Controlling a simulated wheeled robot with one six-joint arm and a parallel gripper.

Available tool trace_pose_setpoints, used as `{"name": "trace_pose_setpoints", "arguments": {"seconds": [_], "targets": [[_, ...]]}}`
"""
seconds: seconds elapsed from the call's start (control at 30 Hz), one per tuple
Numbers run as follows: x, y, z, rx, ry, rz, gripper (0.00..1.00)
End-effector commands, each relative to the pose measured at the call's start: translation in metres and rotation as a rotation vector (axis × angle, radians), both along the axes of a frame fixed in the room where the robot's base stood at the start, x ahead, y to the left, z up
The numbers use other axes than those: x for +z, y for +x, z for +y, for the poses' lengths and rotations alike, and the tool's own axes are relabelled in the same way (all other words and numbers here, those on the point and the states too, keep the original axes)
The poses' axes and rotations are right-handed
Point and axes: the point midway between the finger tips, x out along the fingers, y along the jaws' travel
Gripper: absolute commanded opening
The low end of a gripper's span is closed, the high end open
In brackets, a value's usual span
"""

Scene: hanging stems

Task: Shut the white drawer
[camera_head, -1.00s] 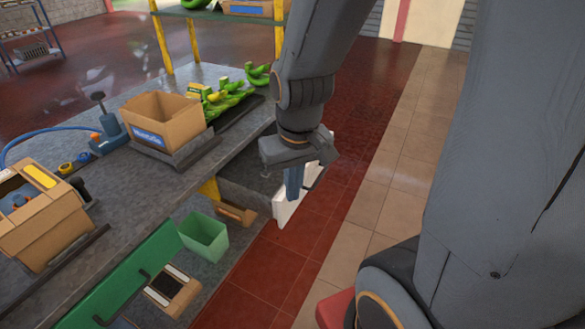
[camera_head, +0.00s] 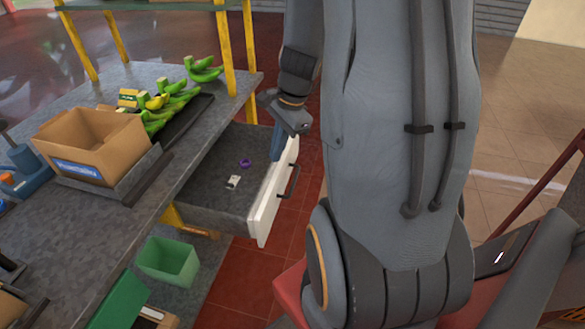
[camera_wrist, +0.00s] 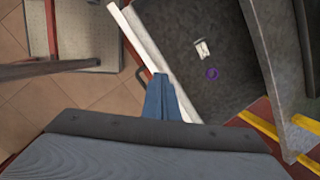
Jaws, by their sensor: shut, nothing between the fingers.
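The white drawer (camera_head: 264,215) stands open, pulled out from under the grey worktop. Its white front has a dark bar handle (camera_head: 288,182) on the outer face. My gripper (camera_head: 277,146) is shut and empty, its blue fingers pointing down at the far end of the drawer front. In the wrist view the fingers (camera_wrist: 164,100) overlap the white front (camera_wrist: 150,42), with the grey drawer interior to the right. I cannot tell whether they touch it. A purple ring (camera_head: 245,163) and a small white item (camera_head: 233,181) lie in the drawer.
The grey worktop (camera_head: 95,225) carries a cardboard box (camera_head: 92,143) and green bananas (camera_head: 165,105). A yellow post (camera_head: 222,48) rises near the drawer. A green bin (camera_head: 168,260) stands below the worktop. Red tiled floor (camera_head: 243,280) shows in front of the drawer.

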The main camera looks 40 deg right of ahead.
Motion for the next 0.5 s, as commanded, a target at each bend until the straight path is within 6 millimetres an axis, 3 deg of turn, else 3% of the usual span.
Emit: {"name": "trace_pose_setpoints", "arguments": {"seconds": [0.03, 0.2, 0.33, 0.5], "targets": [[-0.012, 0.003, -0.024, -0.164, 0.042, 0.012, 0.0], [-0.034, 0.009, -0.08, -0.602, 0.163, 0.036, 0.0], [-0.042, 0.009, -0.104, -0.778, 0.216, 0.044, 0.0], [-0.052, 0.011, -0.11, -0.84, 0.236, 0.048, 0.0]]}}
